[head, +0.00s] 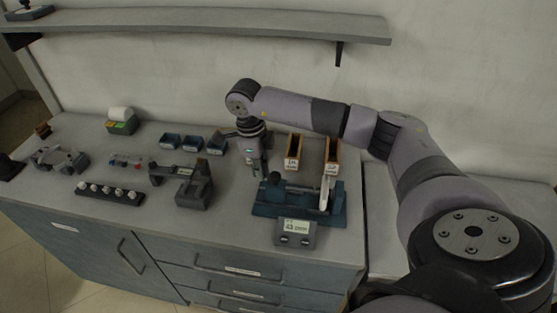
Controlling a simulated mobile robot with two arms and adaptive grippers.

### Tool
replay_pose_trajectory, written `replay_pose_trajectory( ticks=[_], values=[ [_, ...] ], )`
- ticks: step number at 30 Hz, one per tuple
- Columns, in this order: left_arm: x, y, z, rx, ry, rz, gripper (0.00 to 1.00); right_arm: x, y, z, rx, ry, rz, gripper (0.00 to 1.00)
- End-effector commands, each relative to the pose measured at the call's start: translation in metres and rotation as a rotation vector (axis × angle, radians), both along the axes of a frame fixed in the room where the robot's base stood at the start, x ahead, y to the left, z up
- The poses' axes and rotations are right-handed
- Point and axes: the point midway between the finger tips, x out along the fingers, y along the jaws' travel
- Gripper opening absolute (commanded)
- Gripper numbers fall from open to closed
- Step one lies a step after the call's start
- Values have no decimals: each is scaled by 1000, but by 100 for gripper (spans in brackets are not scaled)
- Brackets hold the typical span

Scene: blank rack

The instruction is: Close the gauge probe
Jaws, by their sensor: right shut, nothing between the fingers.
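The gauge (330,208) is a blue bench device with a dark upright part at its left end and a pale upright piece at its right. A grey display box (295,233) with a lit screen sits at its front. The gauge probe is too small to make out clearly, and I cannot tell its position. My right gripper (256,173) points down, shut and empty, just behind and left of the gauge's left end. I cannot tell if it touches the gauge. My left gripper is not in view.
Two orange-brown bins (293,152) stand behind the gauge. Blue trays (192,142) lie to the left, with a dark grey fixture (190,188) in front. A rack of pale-topped pieces (108,193) is near the front left edge. A shelf (220,22) spans the wall above.

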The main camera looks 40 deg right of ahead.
Motion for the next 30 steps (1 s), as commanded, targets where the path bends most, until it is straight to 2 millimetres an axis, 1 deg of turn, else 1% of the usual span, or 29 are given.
replay_pose_trajectory(
  ticks=[30],
  values=[
    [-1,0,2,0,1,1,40,-23,-19,0,-1,3,0,0]
  ],
)
